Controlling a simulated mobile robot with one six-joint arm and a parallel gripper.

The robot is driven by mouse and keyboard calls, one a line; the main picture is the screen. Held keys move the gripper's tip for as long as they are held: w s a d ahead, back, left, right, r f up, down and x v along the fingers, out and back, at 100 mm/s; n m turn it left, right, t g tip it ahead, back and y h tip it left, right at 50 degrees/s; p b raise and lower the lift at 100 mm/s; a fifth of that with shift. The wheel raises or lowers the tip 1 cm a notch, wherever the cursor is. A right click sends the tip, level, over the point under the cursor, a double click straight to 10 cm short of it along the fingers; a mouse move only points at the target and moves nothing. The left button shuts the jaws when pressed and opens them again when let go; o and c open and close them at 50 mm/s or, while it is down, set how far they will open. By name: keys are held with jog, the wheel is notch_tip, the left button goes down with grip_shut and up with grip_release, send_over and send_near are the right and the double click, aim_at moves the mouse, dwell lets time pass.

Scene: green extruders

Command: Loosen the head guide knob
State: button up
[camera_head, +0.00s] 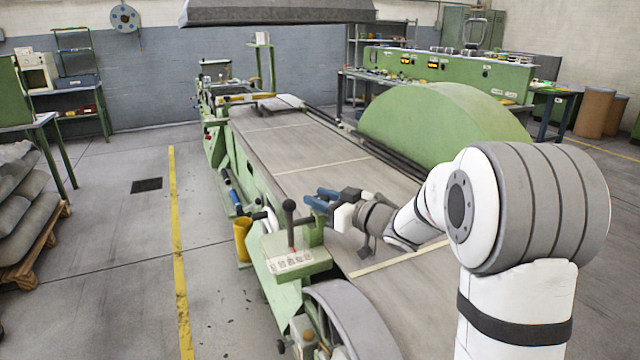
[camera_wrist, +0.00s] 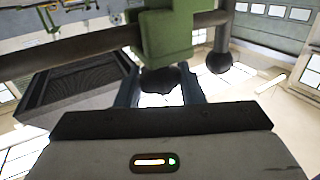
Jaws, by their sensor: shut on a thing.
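The head guide knob (camera_wrist: 160,79) is a dark lobed knob under a green block (camera_wrist: 165,35) in the wrist view. My gripper (camera_wrist: 160,95) has its two blue fingers on either side of it and is shut on it. In the head view my gripper (camera_head: 319,198) reaches left over the near end of the machine, its blue fingers beside a green post (camera_head: 314,230). I cannot make out the knob in the head view; the fingers and post seem to hide it.
A black lever (camera_head: 289,222) with a ball top stands just left of my gripper. A dark ball (camera_wrist: 219,63) on a stem is close by in the wrist view. A yellow cup (camera_head: 242,240) hangs on the machine's left side. A large green cover (camera_head: 440,120) stands behind my arm.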

aim_at(321, 197)
jog(key=n+g+y+p, duration=0.2)
jog(key=g, duration=0.2)
jog(key=n+g+y+p, duration=0.2)
jog(key=n+g+p, duration=0.1)
jog(key=g, duration=0.1)
jog(key=shift+r+n, duration=0.15)
jog(key=shift+n, duration=0.15)
jog(key=n+g+p, duration=0.2)
jog(key=g, duration=0.2)
jog(key=n+g+p, duration=0.1)
jog(key=n+g, duration=0.2)
jog(key=g, duration=0.1)
jog(key=shift+f+n+p, duration=0.2)
jog(key=shift+n+p, duration=0.1)
jog(key=shift+p, duration=0.1)
jog(key=shift+g, duration=0.4)
jog(key=o, duration=1)
jog(key=shift+r, duration=0.1)
notch_tip(321, 197, up, 10)
jog(key=shift+a+f, duration=0.1)
